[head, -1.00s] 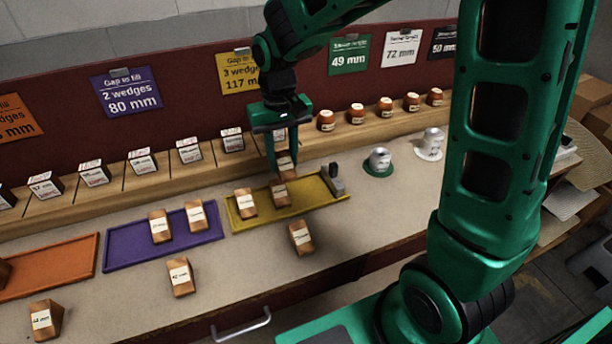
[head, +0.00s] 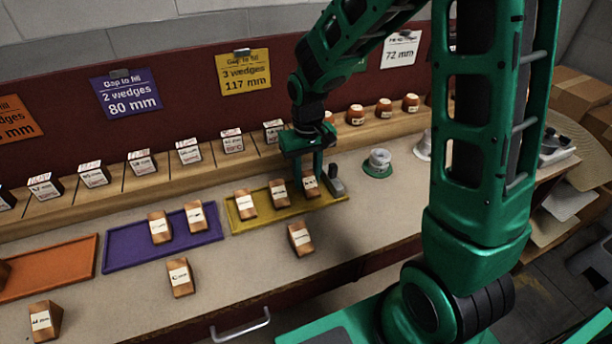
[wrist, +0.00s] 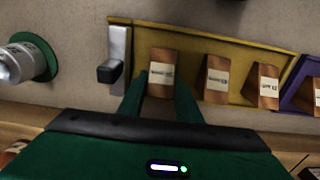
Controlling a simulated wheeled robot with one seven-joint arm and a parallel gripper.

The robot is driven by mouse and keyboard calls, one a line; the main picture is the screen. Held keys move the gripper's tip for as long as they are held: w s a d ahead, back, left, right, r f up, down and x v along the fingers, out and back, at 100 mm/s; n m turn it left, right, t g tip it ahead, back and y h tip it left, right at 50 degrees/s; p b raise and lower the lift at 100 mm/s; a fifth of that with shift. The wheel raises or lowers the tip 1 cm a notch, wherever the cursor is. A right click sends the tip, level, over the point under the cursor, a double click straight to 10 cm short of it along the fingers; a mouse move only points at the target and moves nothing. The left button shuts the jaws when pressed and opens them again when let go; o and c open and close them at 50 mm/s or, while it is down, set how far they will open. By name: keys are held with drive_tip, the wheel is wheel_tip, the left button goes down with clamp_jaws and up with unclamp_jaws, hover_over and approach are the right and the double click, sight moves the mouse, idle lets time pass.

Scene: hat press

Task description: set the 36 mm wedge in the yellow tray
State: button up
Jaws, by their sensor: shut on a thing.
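My gripper (head: 312,178) is shut on a wooden wedge (head: 311,187) with a white label. The held wedge is at the right end of the yellow tray (head: 262,223), beside the metal stop. The wrist view shows this wedge (wrist: 161,72) between my two fingers; its label is too small to read. Two other labelled wedges stand in the yellow tray to its left, one in the middle (head: 279,193) and one near the left end (head: 245,204). I cannot tell whether the held wedge touches the tray floor.
A metal stop (head: 335,182) stands at the tray's right end. Loose wedges lie in front, one near the tray (head: 300,238). The purple tray (head: 128,256) holds two wedges. A silver weight on a green base (head: 378,163) stands to the right. A shelf of labelled blocks runs behind.

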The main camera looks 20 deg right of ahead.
sight(307, 175)
drive_tip(key=o, duration=1)
drive_tip(key=shift+o, duration=0.2)
drive_tip(key=shift+f, duration=0.1)
wheel_tip(307, 175, up, 12)
drive_tip(key=s+d+m, duration=0.3)
drive_tip(key=s+d, duration=0.5)
drive_tip(key=s, duration=0.4)
drive_tip(key=s+d+r+m, duration=0.1)
drive_tip(key=s+d+m, duration=0.2)
drive_tip(key=s+d, duration=0.6)
drive_tip(key=s, duration=0.4)
drive_tip(key=shift+s+d, duration=0.15)
drive_tip(key=shift+s, duration=0.05)
